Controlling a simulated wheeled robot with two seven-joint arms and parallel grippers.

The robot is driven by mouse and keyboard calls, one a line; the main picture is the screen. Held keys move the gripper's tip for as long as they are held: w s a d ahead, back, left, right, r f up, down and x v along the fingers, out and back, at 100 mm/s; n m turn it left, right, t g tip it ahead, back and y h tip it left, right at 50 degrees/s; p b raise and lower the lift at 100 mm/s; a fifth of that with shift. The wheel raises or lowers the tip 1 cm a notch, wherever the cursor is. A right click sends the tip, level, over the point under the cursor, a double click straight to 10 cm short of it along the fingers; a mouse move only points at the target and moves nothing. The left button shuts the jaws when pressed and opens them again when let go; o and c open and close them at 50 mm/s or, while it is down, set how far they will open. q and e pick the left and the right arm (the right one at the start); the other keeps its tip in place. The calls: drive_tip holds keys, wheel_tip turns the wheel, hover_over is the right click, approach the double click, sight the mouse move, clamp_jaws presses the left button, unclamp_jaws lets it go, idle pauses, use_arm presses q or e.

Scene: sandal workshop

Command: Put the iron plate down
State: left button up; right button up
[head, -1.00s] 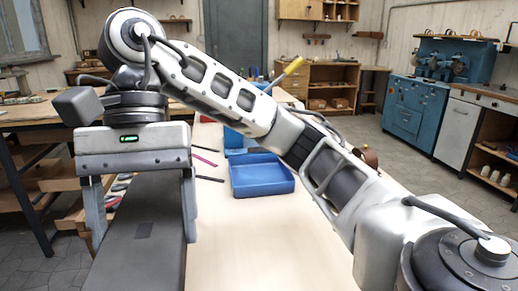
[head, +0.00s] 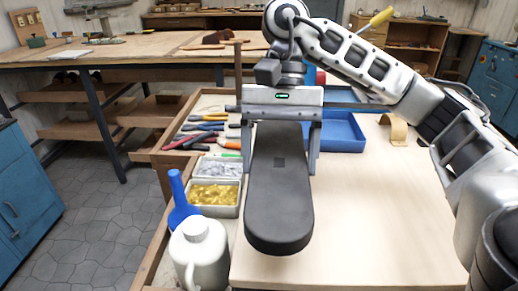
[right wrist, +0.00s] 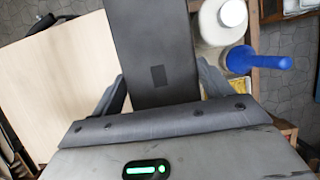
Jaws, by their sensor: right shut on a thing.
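The iron plate (head: 278,205) is dark grey, long and flat, with a rounded near end and a small darker square on top. My right gripper (head: 281,140) is shut on it, one finger on each long side near its far end. The plate shows over the left part of the pale bench top (head: 385,225); I cannot tell whether it touches the bench. In the right wrist view the plate (right wrist: 155,45) runs up between the two fingers (right wrist: 163,88). My left gripper is not in view.
A blue tray (head: 345,133) lies just right of the gripper. Left of the plate are several pliers (head: 205,128), a tin of brass-coloured bits (head: 212,194), a white jug (head: 198,250) and a blue bottle (head: 180,205). A tan curved piece (head: 394,128) stands farther right. The bench's right part is clear.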

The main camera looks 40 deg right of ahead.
sight(291, 147)
drive_tip(key=shift+w+d+f, duration=0.25)
drive_tip(key=shift+d+f, duration=0.6)
drive_tip(key=shift+f, duration=0.05)
drive_tip(key=shift+d+f, duration=0.35)
drive_tip(key=shift+f, duration=0.05)
drive_tip(key=shift+w+d+f, duration=0.1)
drive_tip(key=shift+d+f, duration=0.15)
drive_tip(key=shift+f, duration=0.1)
drive_tip(key=f, duration=0.2)
drive_tip(key=shift+d+f, duration=0.25)
drive_tip(key=shift+f, duration=0.45)
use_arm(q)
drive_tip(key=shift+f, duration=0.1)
use_arm(e)
drive_tip(key=shift+f, duration=0.15)
